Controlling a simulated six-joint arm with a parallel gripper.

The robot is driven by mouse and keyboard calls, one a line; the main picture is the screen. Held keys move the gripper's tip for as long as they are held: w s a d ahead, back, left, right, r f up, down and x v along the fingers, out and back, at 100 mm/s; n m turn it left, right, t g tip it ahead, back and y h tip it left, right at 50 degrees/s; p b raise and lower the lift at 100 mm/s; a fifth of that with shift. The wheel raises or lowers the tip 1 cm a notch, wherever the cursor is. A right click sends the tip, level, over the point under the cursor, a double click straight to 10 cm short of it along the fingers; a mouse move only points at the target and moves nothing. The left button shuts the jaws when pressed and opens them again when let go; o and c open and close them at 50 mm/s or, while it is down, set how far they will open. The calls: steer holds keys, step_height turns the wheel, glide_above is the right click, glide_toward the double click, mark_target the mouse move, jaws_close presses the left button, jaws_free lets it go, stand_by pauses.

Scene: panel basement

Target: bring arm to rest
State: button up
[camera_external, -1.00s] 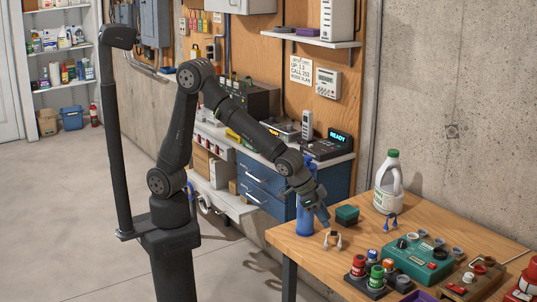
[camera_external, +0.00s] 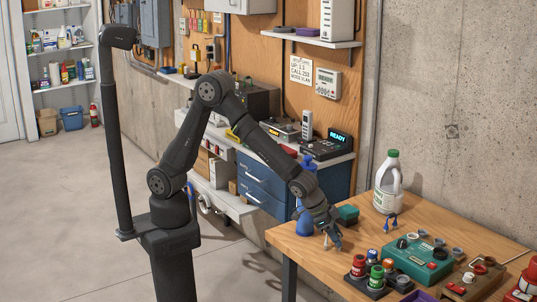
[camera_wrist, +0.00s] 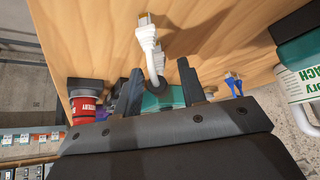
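My gripper (camera_external: 333,238) is low over the near left part of the wooden workbench, pointing down. In the wrist view my gripper (camera_wrist: 160,88) has its two dark fingers apart. A small white piece with a plug-like end (camera_wrist: 149,38) and a dark ring shows ahead of and between the fingers, over the wood. Whether the fingers touch it cannot be told. My arm is stretched forward and bent down from its pedestal.
Red and green pots (camera_external: 375,275) and a green panel (camera_external: 418,258) stand to the right. Blue drawers (camera_external: 262,185) are behind. The floor at left is clear.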

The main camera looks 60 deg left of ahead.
steer(key=r, duration=0.4)
steer(key=shift+s+d+r, duration=0.1)
steer(key=shift+s+r, duration=0.15)
steer(key=shift+s, duration=0.05)
steer(key=s+r, duration=0.7)
steer(key=s, duration=0.5)
step_height(320, 180, up, 12)
steer(key=w, duration=0.2)
steer(key=w+a+n, duration=0.1)
steer(key=w+a, duration=0.3)
steer(key=w, duration=0.3)
steer(key=w+a+f+n+t+y, duration=0.1)
steer(key=w+a, duration=0.2)
steer(key=w, duration=0.5)
steer(key=shift+w+a, duration=0.25)
steer(key=shift+a, duration=0.1)
